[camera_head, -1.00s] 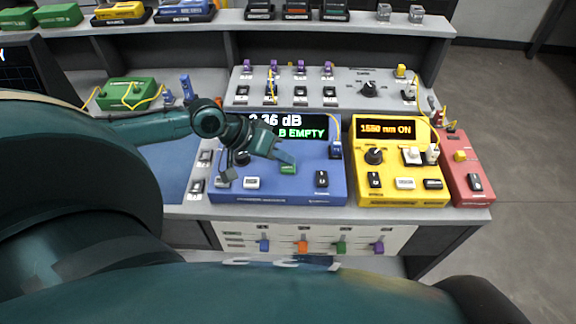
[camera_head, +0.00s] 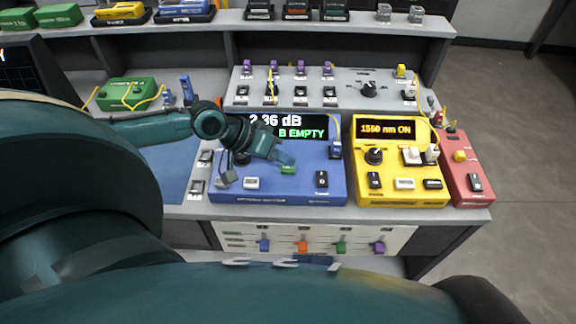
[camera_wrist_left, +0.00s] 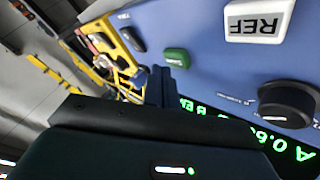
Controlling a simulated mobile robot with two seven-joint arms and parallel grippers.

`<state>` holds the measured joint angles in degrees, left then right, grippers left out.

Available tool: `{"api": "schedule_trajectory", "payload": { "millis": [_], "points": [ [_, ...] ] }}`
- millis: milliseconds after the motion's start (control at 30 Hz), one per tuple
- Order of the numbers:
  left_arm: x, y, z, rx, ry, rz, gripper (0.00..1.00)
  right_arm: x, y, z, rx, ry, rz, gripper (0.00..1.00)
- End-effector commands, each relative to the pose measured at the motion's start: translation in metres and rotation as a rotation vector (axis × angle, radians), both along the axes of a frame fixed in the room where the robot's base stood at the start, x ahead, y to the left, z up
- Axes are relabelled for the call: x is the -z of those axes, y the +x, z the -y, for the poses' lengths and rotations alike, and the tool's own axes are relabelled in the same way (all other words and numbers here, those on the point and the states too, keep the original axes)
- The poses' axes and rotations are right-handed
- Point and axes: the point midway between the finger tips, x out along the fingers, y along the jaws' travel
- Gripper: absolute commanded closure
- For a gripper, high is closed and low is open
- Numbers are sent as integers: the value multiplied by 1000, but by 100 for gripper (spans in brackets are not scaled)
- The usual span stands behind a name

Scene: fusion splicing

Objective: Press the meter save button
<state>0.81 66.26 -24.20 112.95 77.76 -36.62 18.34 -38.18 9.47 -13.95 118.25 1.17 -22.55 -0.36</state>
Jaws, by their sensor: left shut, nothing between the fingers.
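The blue power meter (camera_head: 300,192) stands on the bench with a lit display that ends in "B EMPTY". A small green button (camera_head: 288,169) is on its front face; its lettering is too small to read. It also shows in the left wrist view (camera_wrist_left: 177,57), beside a white REF button (camera_wrist_left: 258,20) and a black knob (camera_wrist_left: 287,104). My left gripper (camera_head: 284,158) is shut and empty, with its tips just above the green button in the head view. In the wrist view the fingertips (camera_wrist_left: 160,84) are close to the button; contact cannot be told. My right gripper is not in view.
A yellow unit (camera_head: 400,197) reading "1550 nm ON" and a red unit (camera_head: 465,190) stand to the right. A grey switch panel (camera_head: 320,90) is behind the meter. A green box (camera_head: 125,92) with a yellow fibre sits at left. Floor is clear on the far right.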

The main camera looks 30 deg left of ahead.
Motion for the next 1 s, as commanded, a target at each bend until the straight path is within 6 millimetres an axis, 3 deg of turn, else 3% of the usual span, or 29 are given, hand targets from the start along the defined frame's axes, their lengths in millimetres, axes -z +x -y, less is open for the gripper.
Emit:
{"api": "schedule_trajectory", "payload": {
  "millis": [1000],
  "points": [
    [11, 0, 0, -1, 0, -1, 100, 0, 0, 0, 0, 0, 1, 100]
  ]
}}
